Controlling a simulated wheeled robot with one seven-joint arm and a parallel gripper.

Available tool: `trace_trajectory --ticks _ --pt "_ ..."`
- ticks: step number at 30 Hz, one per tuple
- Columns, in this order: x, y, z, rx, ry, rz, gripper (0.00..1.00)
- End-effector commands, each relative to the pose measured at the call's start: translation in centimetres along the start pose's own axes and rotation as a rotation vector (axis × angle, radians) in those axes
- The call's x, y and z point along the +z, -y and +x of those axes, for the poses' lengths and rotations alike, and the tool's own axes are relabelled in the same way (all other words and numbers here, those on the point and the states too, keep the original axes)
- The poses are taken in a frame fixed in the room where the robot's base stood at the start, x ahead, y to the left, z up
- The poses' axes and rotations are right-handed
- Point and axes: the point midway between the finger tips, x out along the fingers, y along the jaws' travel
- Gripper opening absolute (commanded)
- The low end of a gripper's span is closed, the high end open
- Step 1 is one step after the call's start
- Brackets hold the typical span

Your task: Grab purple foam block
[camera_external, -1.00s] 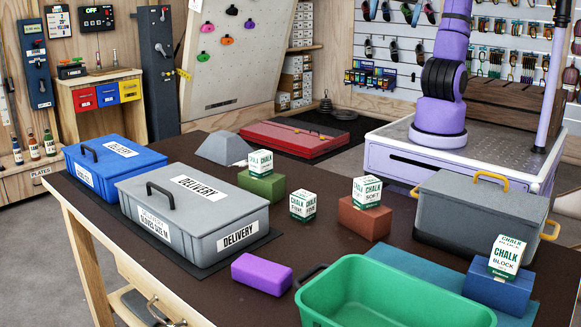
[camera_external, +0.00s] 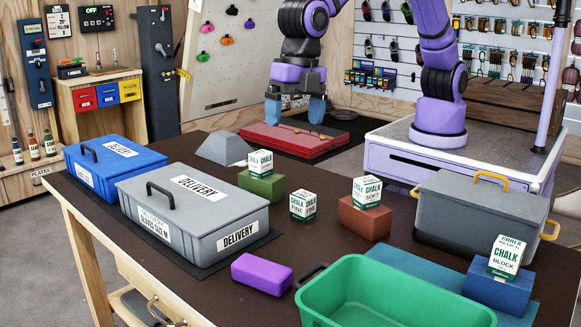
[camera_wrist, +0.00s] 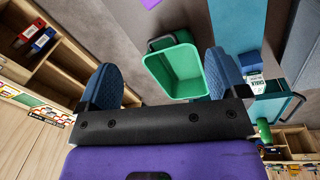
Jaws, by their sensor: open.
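The purple foam block (camera_external: 262,274) lies on the dark table near its front edge, left of the green bin. In the wrist view a small part of the purple block (camera_wrist: 150,3) shows at the top edge. My gripper (camera_external: 295,112) hangs above the far side of the table, over the red tray area, well away from the block. Its two blue fingers are apart with nothing between them. In the wrist view my gripper (camera_wrist: 164,85) frames the green bin far below.
An empty green bin (camera_external: 325,309) stands right of the block. A grey delivery box (camera_external: 165,232) and a blue box (camera_external: 95,180) stand left. Chalk boxes (camera_external: 303,205) on and beside foam blocks occupy the middle. A grey lidded crate (camera_external: 470,222) stands right.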

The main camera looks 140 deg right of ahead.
Motion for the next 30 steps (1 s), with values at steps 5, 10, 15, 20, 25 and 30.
trace_trajectory --ticks 5,10,15,20,25,30 --pt "0.0 -3.1 7.3 -0.044 0.007 -0.152 0.92" --pt "0.1 -5.1 14.3 -0.083 0.007 -0.297 0.92" --pt "0.4 -6.1 19.7 -0.110 0.003 -0.410 0.92" --pt "0.5 -6.4 22.1 -0.122 0.000 -0.462 0.92" --pt "0.6 -6.3 23.4 -0.125 -0.001 -0.473 0.92" --pt "0.7 -6.0 25.7 -0.126 0.000 -0.472 0.92"
